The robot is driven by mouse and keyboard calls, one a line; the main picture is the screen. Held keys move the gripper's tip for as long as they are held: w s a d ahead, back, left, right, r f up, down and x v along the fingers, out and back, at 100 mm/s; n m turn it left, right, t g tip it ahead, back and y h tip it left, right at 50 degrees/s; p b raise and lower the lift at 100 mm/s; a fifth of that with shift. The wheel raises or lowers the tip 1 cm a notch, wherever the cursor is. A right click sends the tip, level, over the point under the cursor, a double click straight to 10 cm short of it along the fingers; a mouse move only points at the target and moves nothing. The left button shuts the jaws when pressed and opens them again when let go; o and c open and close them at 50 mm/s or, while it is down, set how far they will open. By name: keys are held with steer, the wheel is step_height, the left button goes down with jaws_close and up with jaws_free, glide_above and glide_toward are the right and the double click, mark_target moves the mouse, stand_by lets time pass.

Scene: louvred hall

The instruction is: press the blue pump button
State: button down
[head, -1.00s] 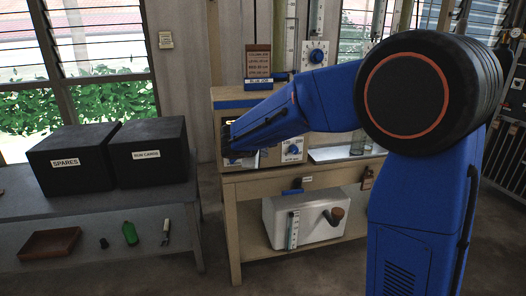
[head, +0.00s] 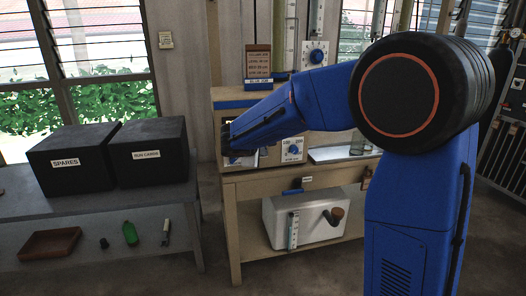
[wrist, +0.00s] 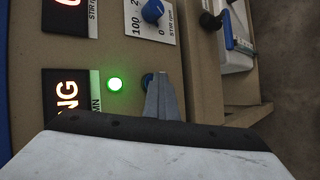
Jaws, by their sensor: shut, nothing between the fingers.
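The blue pump button (wrist: 147,79) shows in the wrist view as a small blue edge on the tan console (wrist: 110,30), mostly hidden behind my fingers. My gripper (wrist: 162,77) is shut and empty, its tips overlapping the button; I cannot tell whether they touch it. A lit green lamp (wrist: 115,85) sits just left of the button. Beside it is a dark display (wrist: 66,97) with glowing orange letters, partly cut off. In the head view my gripper (head: 229,147) is at the left of the console front (head: 232,104), and my arm hides the button.
A blue stir knob (head: 293,150) is on the console, right of my gripper; it also shows in the wrist view (wrist: 152,11). Black boxes (head: 152,153) stand on the left bench. A white box (head: 309,221) is on the shelf below. A metal tray (head: 343,153) lies right of the console.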

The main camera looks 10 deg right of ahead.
steer(key=shift+s, duration=0.35)
steer(key=s, duration=0.6)
stand_by(0.6)
